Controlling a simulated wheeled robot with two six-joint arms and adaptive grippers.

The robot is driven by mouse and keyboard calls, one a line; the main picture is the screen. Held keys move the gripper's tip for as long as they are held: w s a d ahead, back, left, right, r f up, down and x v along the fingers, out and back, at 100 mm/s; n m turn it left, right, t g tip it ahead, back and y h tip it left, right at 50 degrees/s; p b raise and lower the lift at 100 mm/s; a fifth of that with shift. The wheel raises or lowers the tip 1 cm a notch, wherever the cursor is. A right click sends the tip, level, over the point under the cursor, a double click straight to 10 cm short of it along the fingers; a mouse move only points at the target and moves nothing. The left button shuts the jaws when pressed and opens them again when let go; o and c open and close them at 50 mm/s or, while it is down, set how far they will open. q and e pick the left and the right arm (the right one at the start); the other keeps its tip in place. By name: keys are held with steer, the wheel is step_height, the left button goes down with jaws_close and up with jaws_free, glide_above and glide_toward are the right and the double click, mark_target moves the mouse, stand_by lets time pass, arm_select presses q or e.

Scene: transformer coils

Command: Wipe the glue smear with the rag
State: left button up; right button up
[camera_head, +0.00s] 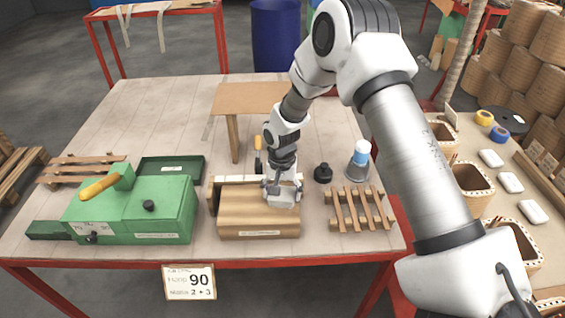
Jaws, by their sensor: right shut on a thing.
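My right gripper (279,197) reaches down to the right part of a brown wooden block-like box (240,222) at the front middle of the table. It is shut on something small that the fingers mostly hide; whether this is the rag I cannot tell. Pale grey-white shapes show around the fingertips. I cannot make out a glue smear; the box's top near the fingers is partly covered by the gripper. My left gripper is not in view.
A green machine with a yellow handle (100,186) stands left of the box. A wooden stand (247,98) is behind. The table's back left is clear.

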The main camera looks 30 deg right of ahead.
steer(key=r+p, duration=0.1)
steer(key=r, duration=0.1)
steer(key=r+p, duration=0.2)
steer(key=r, duration=0.1)
steer(key=shift+s+a+r, duration=0.15)
steer(key=shift+s+r, duration=0.1)
steer(key=shift+r, duration=0.05)
steer(key=shift+w+r+p, duration=0.3)
steer(key=shift+r+p, duration=0.6)
steer(key=shift+p, duration=0.3)
steer(key=shift+s+r+p, duration=0.2)
steer(key=shift+r+p, duration=0.15)
steer(key=shift+r, duration=0.2)
steer(key=shift+w+f, duration=0.1)
